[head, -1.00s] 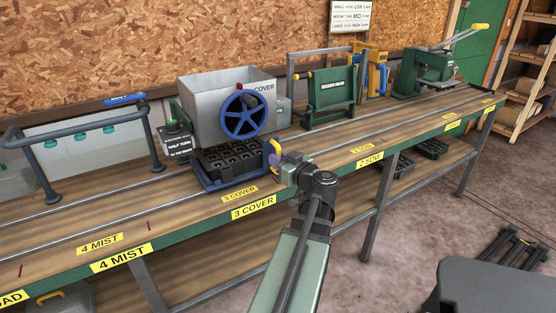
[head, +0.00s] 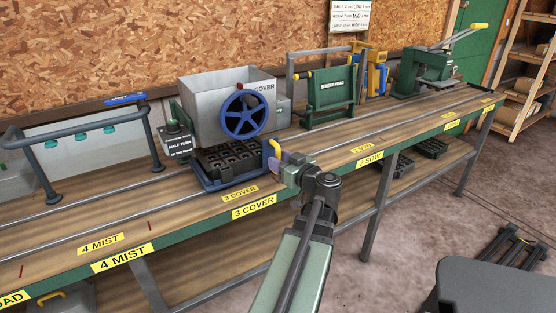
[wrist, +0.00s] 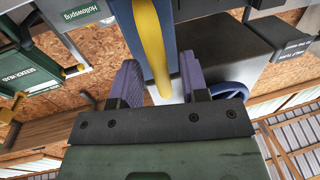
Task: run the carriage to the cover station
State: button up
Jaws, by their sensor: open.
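The carriage (head: 207,187) is a blue base bearing a black cell tray (head: 228,158). It sits on the rails under the cover hopper (head: 212,112), beside the yellow "3 COVER" label (head: 240,194). Its upright yellow handle (head: 273,149) is at its right end. My gripper (head: 284,160) is just right of the handle, with its purple fingers apart. In the wrist view the yellow handle (wrist: 152,40) shows between the open fingers, with a gap on each side. Whether a finger touches it is hard to tell.
The hopper has a blue handwheel (head: 241,112). A "half turn" sign box (head: 178,142) stands left of it. The mist frame (head: 75,132) is farther left, the green seeder head (head: 331,92) to the right. The rails toward "2 SOW" (head: 369,158) look clear.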

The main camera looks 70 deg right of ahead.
jog(key=v, duration=0.9)
jog(key=shift+s, duration=0.35)
jog(key=shift+a, duration=0.1)
